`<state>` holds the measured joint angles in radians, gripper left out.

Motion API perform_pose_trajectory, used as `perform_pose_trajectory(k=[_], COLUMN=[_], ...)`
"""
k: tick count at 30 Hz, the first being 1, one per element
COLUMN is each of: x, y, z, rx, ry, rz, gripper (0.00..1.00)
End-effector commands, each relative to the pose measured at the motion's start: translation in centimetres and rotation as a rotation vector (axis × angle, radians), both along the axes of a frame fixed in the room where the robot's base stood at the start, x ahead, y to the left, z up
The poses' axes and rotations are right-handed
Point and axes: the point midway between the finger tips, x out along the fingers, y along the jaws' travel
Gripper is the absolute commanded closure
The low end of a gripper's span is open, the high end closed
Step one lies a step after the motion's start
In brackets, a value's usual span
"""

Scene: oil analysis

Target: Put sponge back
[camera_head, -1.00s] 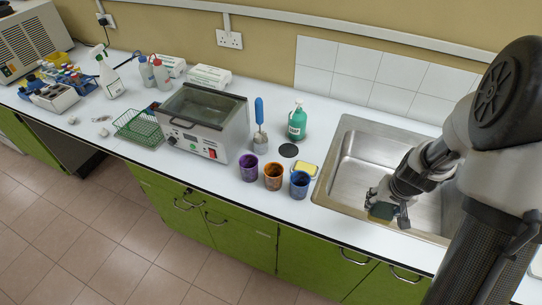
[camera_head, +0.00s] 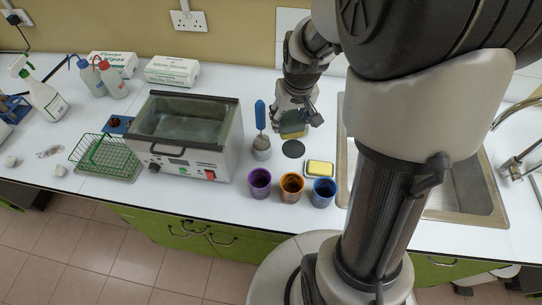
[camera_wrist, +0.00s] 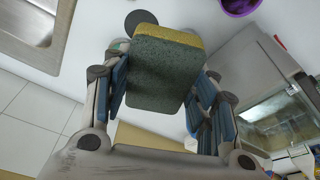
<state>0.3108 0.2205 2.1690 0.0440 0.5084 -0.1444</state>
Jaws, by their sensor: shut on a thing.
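My gripper (camera_head: 292,122) is shut on a sponge (camera_head: 293,131) with a dark green side and a yellow side. It holds the sponge above the white counter, by the blue-handled brush and the dark round disc (camera_head: 293,149). In the wrist view the sponge (camera_wrist: 160,70) sits between the two blue-padded fingers, green side facing the camera. A blue-rimmed dish with a yellow, sponge-like piece (camera_head: 320,168) lies on the counter right of the disc; I cannot tell whether the yellow is a sponge or part of the dish.
Purple (camera_head: 259,182), orange (camera_head: 292,186) and blue (camera_head: 324,191) cups stand at the counter's front. The water bath (camera_head: 190,130) is left of the brush (camera_head: 261,140). The sink (camera_head: 470,190) is partly hidden behind my arm.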

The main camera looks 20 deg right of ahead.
Motion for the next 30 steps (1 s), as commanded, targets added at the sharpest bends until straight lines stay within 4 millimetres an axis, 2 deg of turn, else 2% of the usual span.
perform_pose_trajectory(k=[9,15,18,25,30], x=[-0.2,-0.1,-0.1,-0.1,-0.1], y=[0.1,0.0,0.0,0.0,0.0], z=[-8.6,-13.3,-14.6,-16.1,-18.9], rx=[0.002,0.001,0.001,0.001,0.002], ry=[0.008,0.005,0.003,0.003,0.004], rz=[0.001,0.0,0.0,0.0,0.0], gripper=[0.69,0.69,0.69,0.69,0.69])
